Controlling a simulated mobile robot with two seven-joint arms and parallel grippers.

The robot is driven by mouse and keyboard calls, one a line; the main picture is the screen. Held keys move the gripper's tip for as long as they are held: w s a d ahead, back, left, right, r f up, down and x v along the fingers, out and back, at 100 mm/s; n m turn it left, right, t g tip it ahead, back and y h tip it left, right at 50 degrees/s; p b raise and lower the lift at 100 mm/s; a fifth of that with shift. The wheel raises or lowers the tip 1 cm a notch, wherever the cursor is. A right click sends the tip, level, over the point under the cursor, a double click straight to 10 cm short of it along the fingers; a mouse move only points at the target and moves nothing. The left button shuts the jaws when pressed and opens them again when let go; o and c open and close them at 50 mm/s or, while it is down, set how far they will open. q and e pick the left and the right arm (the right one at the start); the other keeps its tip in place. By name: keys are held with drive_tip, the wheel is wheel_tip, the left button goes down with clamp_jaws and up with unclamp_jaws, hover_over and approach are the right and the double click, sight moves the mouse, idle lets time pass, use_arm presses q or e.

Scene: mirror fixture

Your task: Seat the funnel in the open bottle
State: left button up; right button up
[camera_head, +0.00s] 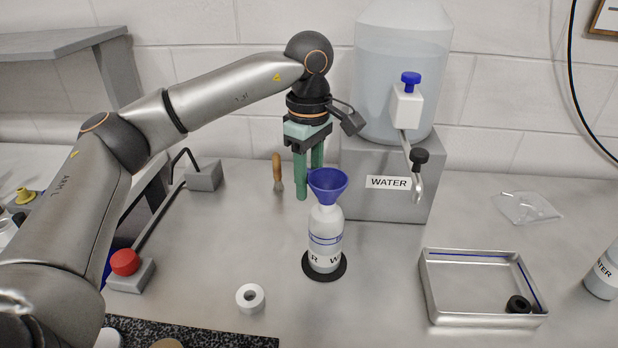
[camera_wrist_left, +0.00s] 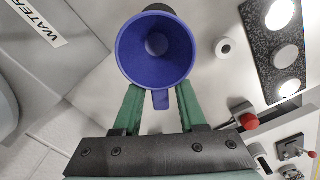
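The blue funnel (camera_head: 328,183) stands upright on the neck of the white bottle (camera_head: 325,240). Its spout is hidden, apparently inside the neck. The bottle stands on a round black mat (camera_head: 324,276). My left gripper (camera_head: 309,186) points down just behind the funnel. In the left wrist view the gripper (camera_wrist_left: 159,92) is open, with its green fingers apart. The funnel (camera_wrist_left: 155,50) shows there from above, its small tab between the fingers with gaps on both sides. My right gripper is in neither view.
A water tank (camera_head: 398,75) with a tap stands on a metal block behind the bottle. A metal tray (camera_head: 432,295) holding a black ring is at the right. A white tape roll (camera_head: 250,298), a brush (camera_head: 277,172) and a red button (camera_head: 125,262) are at the left.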

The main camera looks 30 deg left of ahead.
use_arm(q)
drive_tip(key=shift+o, duration=1)
drive_tip(key=shift+r, duration=0.15)
wheel_tip(320, 180, up, 12)
drive_tip(key=p, duration=0.2)
drive_tip(key=shift+r, duration=0.15)
